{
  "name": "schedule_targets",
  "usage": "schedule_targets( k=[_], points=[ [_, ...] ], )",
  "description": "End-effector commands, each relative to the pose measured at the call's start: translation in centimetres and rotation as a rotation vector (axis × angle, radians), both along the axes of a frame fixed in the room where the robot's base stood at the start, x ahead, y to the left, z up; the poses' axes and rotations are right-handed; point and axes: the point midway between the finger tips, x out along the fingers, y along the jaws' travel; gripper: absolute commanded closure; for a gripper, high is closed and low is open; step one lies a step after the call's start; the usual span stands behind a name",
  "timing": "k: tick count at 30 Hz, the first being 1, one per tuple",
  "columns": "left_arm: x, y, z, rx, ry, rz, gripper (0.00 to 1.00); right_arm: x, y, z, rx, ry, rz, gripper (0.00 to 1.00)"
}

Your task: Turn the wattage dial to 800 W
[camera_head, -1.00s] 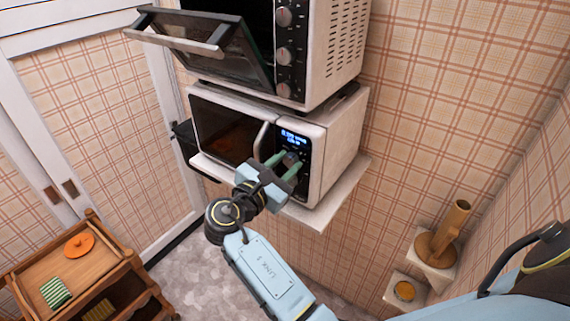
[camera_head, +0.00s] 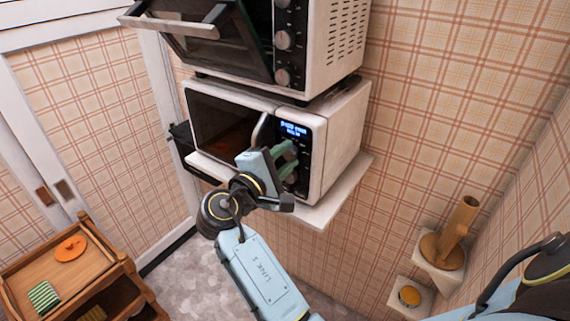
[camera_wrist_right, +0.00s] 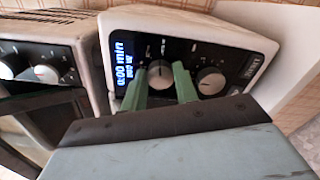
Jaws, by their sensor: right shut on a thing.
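The white microwave (camera_head: 341,141) stands on a wall shelf, its dark door to the left of a black control panel. A lit blue display (camera_wrist_right: 124,73) shows "0:00 min" and a watt figure too small to read surely. Below it, the upper dial (camera_wrist_right: 160,76) sits between the green fingers of my right gripper (camera_wrist_right: 162,86), which is shut on it. The lower dial (camera_wrist_right: 210,82) is apart from the fingers. In the head view my right gripper (camera_head: 285,161) covers the upper dial and is rolled over to one side. My left gripper is not in view.
The white shelf (camera_head: 318,214) juts out below. A wooden cart (camera_head: 88,262) is at lower left, and small wall shelves (camera_head: 443,259) are at right.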

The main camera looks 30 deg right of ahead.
Motion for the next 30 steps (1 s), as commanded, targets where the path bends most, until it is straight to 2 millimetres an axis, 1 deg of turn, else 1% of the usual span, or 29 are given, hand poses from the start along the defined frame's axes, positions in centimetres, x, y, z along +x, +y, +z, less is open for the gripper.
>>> schedule_targets(
  k=[1,9,15,28,29,30],
  points=[
    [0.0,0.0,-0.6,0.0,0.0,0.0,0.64,0.0,0.1,-0.4,0.015,-0.025,0.0,0.93],
    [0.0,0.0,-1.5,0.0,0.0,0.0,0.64,0.0,0.0,-0.3,0.06,-0.134,0.001,0.93],
    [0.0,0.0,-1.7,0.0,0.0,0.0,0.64,0.0,0.0,-0.3,0.074,-0.166,0.001,0.93],
    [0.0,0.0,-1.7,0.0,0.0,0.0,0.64,0.0,0.0,-0.2,0.077,-0.172,0.0,0.93],
    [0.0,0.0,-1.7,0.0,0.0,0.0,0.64,0.0,0.0,-0.2,0.077,-0.172,0.0,0.67],
    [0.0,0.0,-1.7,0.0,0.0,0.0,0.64,0.0,0.1,-0.2,0.076,-0.172,0.001,0.61]
  ],
)
